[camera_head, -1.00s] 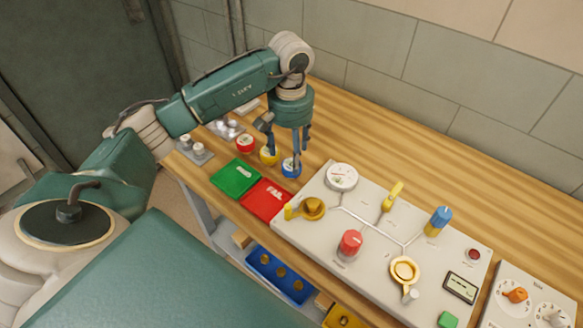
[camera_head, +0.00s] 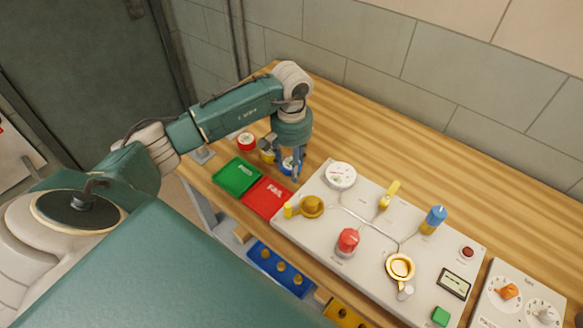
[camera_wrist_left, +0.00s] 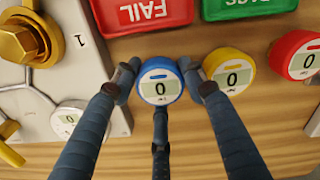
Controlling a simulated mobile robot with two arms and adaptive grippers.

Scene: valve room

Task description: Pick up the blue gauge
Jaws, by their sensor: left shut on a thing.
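The blue gauge (camera_head: 287,166), round with a pale display, is on the wooden bench beside the yellow gauge (camera_head: 267,156). It also shows face-up in the left wrist view (camera_wrist_left: 160,82). My left gripper (camera_head: 293,167) reaches down over it; its dark fingers are closed around the blue gauge's rim, with one finger close to the yellow gauge (camera_wrist_left: 233,72). In the left wrist view the left gripper (camera_wrist_left: 160,92) has fingers on several sides of the blue gauge. I cannot tell any lift off the bench. My right gripper is not in view.
A red gauge (camera_head: 246,141) stands beyond the yellow one. The green PASS tray (camera_head: 236,176) and red FAIL tray (camera_head: 266,198) lie at the front edge. The valve panel (camera_head: 330,232) is to the right. The bench behind is clear.

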